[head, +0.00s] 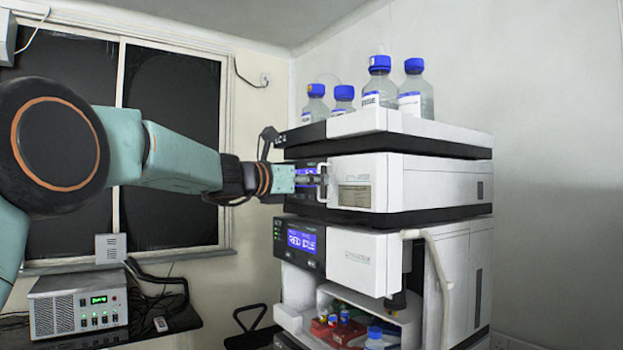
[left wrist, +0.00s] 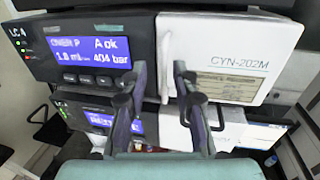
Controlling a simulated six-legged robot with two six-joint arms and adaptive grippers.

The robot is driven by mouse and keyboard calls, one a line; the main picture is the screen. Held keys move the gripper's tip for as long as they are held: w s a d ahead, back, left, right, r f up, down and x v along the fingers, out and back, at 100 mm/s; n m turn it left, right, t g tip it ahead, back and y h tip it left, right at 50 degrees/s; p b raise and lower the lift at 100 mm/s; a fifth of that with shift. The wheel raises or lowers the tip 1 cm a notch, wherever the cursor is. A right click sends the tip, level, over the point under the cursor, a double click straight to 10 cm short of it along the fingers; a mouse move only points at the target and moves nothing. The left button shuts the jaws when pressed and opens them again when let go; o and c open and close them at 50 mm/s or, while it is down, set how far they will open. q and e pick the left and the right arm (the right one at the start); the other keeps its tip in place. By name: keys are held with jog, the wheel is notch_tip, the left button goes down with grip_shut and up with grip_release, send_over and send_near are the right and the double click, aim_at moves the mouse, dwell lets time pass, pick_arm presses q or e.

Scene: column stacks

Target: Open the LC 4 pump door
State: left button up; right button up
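The LC 4 pump is the upper unit of the stack. Its white door (head: 378,168) looks shut; in the left wrist view the door (left wrist: 222,40) reads CYN-202M, beside a blue display (left wrist: 92,50) showing 404 bar. A pale bar handle (head: 322,183) stands at the door's left edge. My left gripper (head: 314,179) is at this handle, level with it. In the left wrist view my left gripper (left wrist: 161,76) has its two fingers apart, with the door's left edge between the tips. Contact with the handle cannot be told. My right gripper is out of view.
A lower unit (head: 365,262) with a display sits under the pump. Several blue-capped bottles (head: 380,85) stand on top. A pale tube (head: 435,265) hangs at the right side. A power box (head: 78,302) stands on a dark table at the left.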

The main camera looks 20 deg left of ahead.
pick_arm(q)
jog(key=shift+a+f, duration=0.1)
jog(key=shift+a, duration=0.05)
jog(key=shift+s+d, duration=0.1)
jog(key=shift+d, duration=0.65)
jog(key=c, duration=0.6)
jog(key=shift+a, duration=0.5)
grip_shut()
jog(key=shift+d, duration=0.25)
jog(key=shift+a, duration=0.1)
